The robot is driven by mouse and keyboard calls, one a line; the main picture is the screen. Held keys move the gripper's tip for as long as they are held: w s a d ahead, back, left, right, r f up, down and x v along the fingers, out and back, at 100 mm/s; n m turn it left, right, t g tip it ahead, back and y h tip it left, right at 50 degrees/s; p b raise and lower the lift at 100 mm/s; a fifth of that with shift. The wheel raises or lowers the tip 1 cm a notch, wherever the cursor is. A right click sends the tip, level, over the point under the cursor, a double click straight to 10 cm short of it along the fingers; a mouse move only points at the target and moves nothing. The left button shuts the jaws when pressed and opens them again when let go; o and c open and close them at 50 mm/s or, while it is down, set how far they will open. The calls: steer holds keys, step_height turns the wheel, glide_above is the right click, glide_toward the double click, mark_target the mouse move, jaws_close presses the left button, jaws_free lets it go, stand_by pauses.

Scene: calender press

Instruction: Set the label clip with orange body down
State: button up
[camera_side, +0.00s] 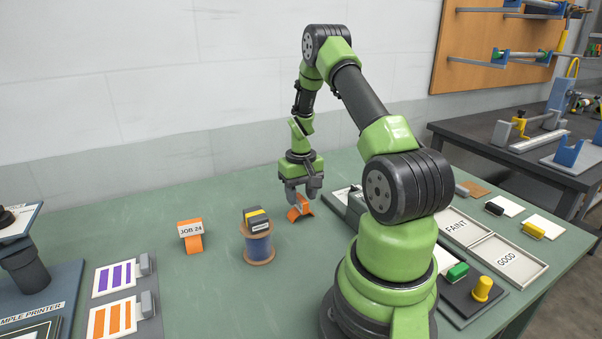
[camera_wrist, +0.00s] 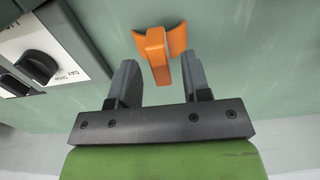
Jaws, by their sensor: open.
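The orange-bodied label clip (camera_side: 300,208) rests on the green table just below my gripper (camera_side: 303,192). In the wrist view, the clip (camera_wrist: 156,48) shows a raised block and a wider curved part behind it. My gripper (camera_wrist: 158,68) is open, with one finger on each side of the clip's near end. Gaps show between the fingers and the clip. In the side view the fingers hide part of the clip.
An orange stand marked JOB 24 (camera_side: 191,232) and a blue spool (camera_side: 258,245) with a yellow-and-black block (camera_side: 256,219) on top stand to the left. A panel with a black knob (camera_wrist: 38,66) is close by. Trays marked FAINT (camera_side: 456,226) and GOOD (camera_side: 507,258) lie right.

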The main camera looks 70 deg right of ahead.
mark_target(300, 198)
step_height(300, 198, up, 10)
steer(key=r, duration=0.1)
steer(key=w+a+r+n+t, duration=0.2)
steer(key=w+a+r+t, duration=0.1)
steer(key=a+r, duration=1.05)
steer(key=s+a+r+n+t+y, duration=0.1)
steer(key=s+a, duration=0.3)
steer(key=a, duration=0.4)
steer(key=s+a+r+n+t+y, duration=0.1)
steer(key=s+a+n+t, duration=0.1)
steer(key=s+a, duration=0.3)
steer(key=a+t, duration=0.1)
steer(key=a, duration=0.1)
steer(key=shift+s+a, duration=0.3)
steer(key=shift+a, duration=0.1)
